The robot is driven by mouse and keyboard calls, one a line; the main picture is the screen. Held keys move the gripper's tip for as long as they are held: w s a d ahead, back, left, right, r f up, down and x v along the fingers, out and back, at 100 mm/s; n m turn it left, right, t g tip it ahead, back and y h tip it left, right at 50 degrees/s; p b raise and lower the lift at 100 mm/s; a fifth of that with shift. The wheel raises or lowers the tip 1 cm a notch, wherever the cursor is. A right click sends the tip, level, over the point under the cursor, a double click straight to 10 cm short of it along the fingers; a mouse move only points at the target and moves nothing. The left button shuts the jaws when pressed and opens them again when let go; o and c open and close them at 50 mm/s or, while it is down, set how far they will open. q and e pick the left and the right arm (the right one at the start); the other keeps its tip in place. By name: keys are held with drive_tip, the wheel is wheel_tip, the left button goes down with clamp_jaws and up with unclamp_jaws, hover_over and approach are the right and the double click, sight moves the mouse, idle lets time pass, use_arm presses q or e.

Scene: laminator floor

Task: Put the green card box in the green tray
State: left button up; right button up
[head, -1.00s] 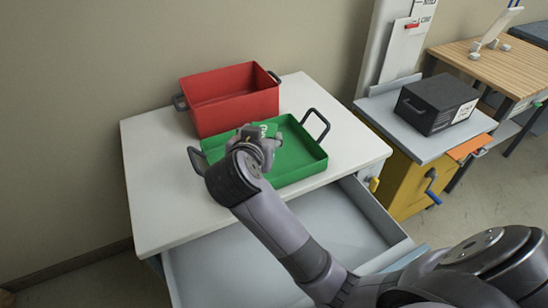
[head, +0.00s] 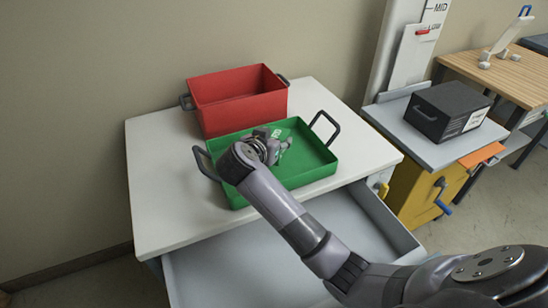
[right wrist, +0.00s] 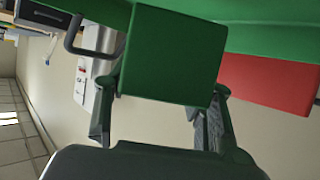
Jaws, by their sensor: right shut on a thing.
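The green card box (right wrist: 172,55) fills the space between the fingers of my right gripper (right wrist: 160,95) in the right wrist view. The gripper is shut on it. In the head view, my right gripper (head: 280,146) is over the inside of the green tray (head: 312,172), and the box shows only as a small green piece with a white mark beside it. The tray is shallow, with dark handles at both ends. Whether the box touches the tray floor cannot be told. My left gripper is not in view.
A red bin (head: 240,104) stands directly behind the tray on the white table (head: 165,200). A grey drawer (head: 290,262) is open below the table front. A black box (head: 447,110) rests on a grey surface at right. The table's left side is clear.

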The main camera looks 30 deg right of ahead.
wheel_tip(320, 180, down, 6)
drive_tip(key=shift+f, duration=0.2)
idle(0.3)
drive_tip(key=o, duration=1.4)
drive_tip(key=shift+f, duration=0.1)
drive_tip(key=shift+c, duration=0.2)
drive_tip(key=shift+s+a, duration=0.1)
drive_tip(key=shift+a, duration=0.05)
drive_tip(key=v, duration=1.1)
drive_tip(key=shift+s+a+r, duration=0.2)
drive_tip(key=shift+s+r, duration=0.05)
drive_tip(key=shift+r, duration=0.1)
